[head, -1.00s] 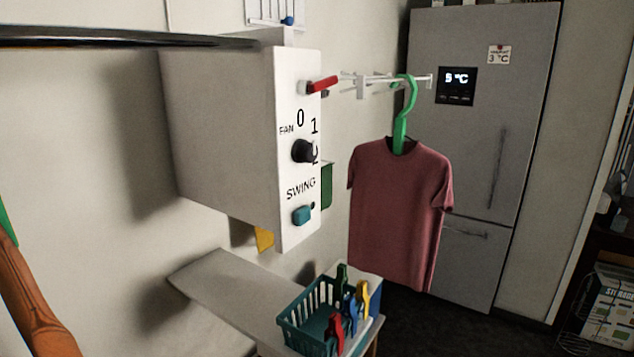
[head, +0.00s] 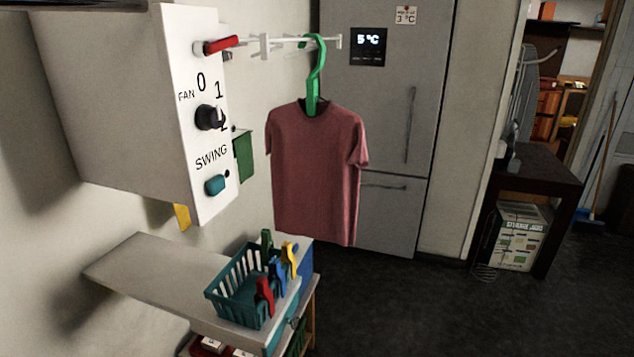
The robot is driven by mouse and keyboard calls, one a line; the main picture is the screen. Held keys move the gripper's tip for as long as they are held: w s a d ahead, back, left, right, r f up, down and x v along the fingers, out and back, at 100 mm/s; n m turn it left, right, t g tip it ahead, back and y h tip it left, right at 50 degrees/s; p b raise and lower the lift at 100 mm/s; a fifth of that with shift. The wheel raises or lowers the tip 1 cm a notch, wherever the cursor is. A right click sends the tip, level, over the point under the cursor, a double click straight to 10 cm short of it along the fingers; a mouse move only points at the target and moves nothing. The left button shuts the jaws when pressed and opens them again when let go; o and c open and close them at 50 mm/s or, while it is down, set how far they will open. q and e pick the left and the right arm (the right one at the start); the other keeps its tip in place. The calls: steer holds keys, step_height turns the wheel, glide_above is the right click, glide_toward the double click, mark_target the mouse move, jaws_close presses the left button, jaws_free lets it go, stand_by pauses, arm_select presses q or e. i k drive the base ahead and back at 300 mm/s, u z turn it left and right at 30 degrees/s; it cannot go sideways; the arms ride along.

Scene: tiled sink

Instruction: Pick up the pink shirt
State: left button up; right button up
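The pink shirt (head: 316,175) hangs on a green hanger (head: 315,75) in the middle of the head view. The hanger's hook is over a white wall rail (head: 290,42) that sticks out beside the fan box. The shirt hangs upright and spread, in front of the fridge, with its hem near the far end of the shelf. Neither of my grippers is in view.
A white fan box (head: 185,110) with knobs juts from the wall at left. Below it, a shelf (head: 150,275) holds a teal basket (head: 240,285) with several coloured clothespins. A grey fridge (head: 415,100) stands behind the shirt. Dark floor (head: 430,310) at right is open, before a dark table (head: 540,190).

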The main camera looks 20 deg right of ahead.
mark_target(318, 149)
steer(key=z, duration=0.5)
steer(key=k, duration=0.6)
steer(key=z, duration=0.85)
steer(key=i, duration=1.15)
steer(key=u, duration=1.15)
steer(key=i, duration=0.65)
steer(key=u, duration=0.6)
